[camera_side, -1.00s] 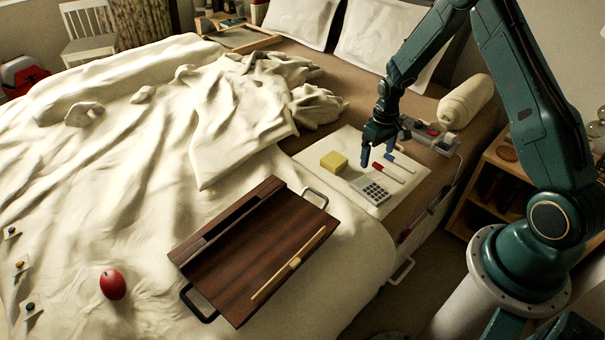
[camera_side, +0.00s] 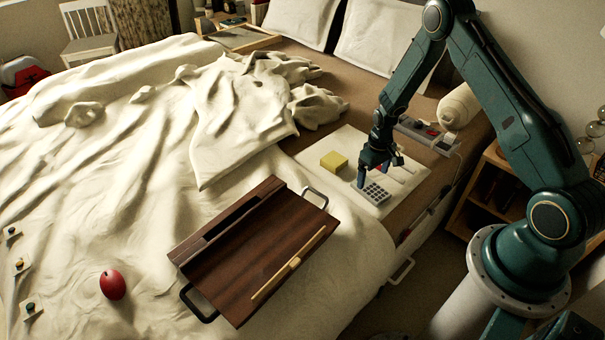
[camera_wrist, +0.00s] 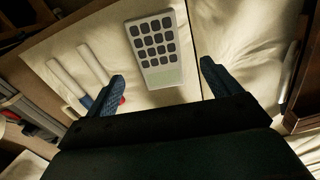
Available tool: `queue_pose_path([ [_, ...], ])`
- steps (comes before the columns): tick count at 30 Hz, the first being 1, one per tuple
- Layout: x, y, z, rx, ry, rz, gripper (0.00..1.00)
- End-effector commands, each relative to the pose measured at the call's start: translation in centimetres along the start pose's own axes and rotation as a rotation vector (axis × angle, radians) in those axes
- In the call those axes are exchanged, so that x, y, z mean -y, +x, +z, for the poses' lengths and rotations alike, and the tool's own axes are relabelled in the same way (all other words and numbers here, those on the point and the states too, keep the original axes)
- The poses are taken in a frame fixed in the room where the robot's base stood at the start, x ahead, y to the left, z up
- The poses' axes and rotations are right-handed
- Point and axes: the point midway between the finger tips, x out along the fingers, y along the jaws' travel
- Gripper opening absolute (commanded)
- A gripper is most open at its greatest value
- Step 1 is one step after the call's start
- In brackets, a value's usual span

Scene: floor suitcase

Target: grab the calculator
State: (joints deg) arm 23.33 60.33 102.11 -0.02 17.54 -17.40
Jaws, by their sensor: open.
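The calculator (camera_side: 375,193) is a small light-grey block with dark keys, lying flat on a white board on the bed. In the wrist view the calculator (camera_wrist: 154,45) lies ahead of my gripper, between the lines of its two fingers and nearer the left one. My gripper (camera_side: 372,176) points down just above and behind the calculator in the side view. In the wrist view my gripper (camera_wrist: 163,80) has its blue fingers wide apart with nothing between them. I cannot tell from the side view whether a finger touches the calculator.
A yellow block (camera_side: 334,161) sits left of the calculator on the white board (camera_side: 318,150). White markers (camera_wrist: 68,76) lie left of it in the wrist view. A dark wooden tray (camera_side: 245,250) stands in front. A grey organizer (camera_side: 425,134) is behind.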

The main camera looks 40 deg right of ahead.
Motion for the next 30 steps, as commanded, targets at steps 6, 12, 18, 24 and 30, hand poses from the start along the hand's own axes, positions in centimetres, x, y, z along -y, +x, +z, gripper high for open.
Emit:
queue_pose_path([
  [6,0.0,0.2,0.0,0.001,0.000,0.000,0.89],
  [12,-0.1,1.6,0.1,0.002,0.000,-0.001,0.89],
  [18,-0.2,3.7,0.1,0.002,0.000,-0.001,0.89],
  [24,-0.2,5.1,0.1,0.000,0.000,0.000,0.89],
  [30,-0.2,5.2,0.1,0.000,0.000,0.000,0.89],
])
